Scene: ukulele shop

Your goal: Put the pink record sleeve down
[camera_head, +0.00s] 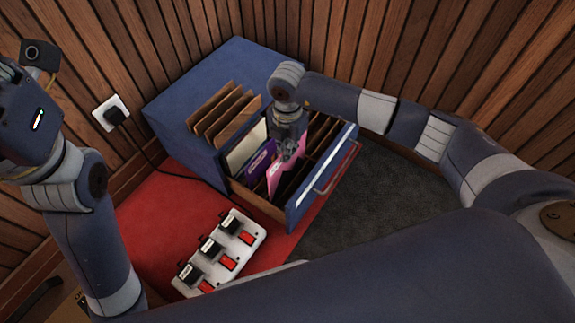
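The pink record sleeve (274,180) stands upright, slightly tilted, in the open drawer (262,207) of the blue cabinet, its lower part hidden by the drawer's front-left wall. My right gripper (291,153) reaches down over the drawer and is shut on the sleeve's upper edge. A purple sleeve (259,163) and a cream sleeve (245,147) stand just to its left. My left arm is raised at the left edge; its fingers do not show.
Brown dividers (222,112) stand on the blue cabinet (177,112) or in its top. A white pedal board (221,252) lies on the red mat (165,208) in front. A plug with a black cable (115,115) is at the wall. Dark carpet lies right of the drawer.

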